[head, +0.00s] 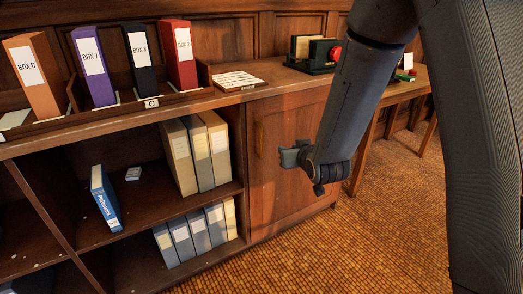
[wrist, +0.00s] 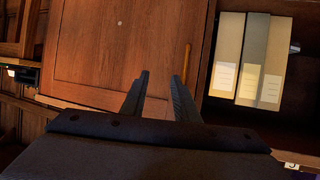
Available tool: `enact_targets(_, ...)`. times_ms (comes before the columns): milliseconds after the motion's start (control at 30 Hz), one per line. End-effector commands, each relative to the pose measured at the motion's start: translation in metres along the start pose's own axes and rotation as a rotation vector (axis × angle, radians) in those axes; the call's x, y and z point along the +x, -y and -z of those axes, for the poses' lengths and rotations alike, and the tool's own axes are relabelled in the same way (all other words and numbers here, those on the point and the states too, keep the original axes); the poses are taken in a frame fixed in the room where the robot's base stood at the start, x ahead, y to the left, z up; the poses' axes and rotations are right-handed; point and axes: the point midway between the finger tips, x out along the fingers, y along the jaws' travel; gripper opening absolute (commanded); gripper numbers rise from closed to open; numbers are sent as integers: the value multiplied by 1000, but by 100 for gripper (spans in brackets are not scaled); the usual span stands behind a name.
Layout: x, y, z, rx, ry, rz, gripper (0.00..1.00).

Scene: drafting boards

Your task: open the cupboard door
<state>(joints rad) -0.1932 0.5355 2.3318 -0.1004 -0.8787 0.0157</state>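The cupboard door (head: 283,190) is a brown wooden panel under the right part of the counter, and it looks closed. Its upright, brass-coloured handle (head: 259,137) is near the left edge in the head view. In the wrist view the door (wrist: 110,50) fills the upper middle, and the handle (wrist: 187,60) shows just beyond the right fingertip. My gripper (head: 287,154) is in front of the door, to the right of the handle. In the wrist view my gripper (wrist: 158,82) is open, with nothing between its fingers. The handle appears apart from the fingers.
Open shelves left of the door hold beige binders (head: 197,155), grey binders (head: 195,233) and a blue book (head: 105,198). Labelled box files (head: 92,65) and a dark device (head: 313,55) stand on the counter (head: 230,98). The floor (head: 375,220) before the door is clear.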

Motion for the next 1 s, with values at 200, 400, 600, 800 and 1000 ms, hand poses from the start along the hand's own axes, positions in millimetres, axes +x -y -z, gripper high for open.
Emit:
enact_targets(200,50,38,-2,-15,-290,82,28)
enact_targets(400,57,53,4,-14,-409,113,28)
enact_targets(600,73,56,15,-14,-424,116,28)
enact_targets(800,102,60,27,-13,-421,116,28)
enact_targets(1000,121,62,36,-13,-421,115,28)
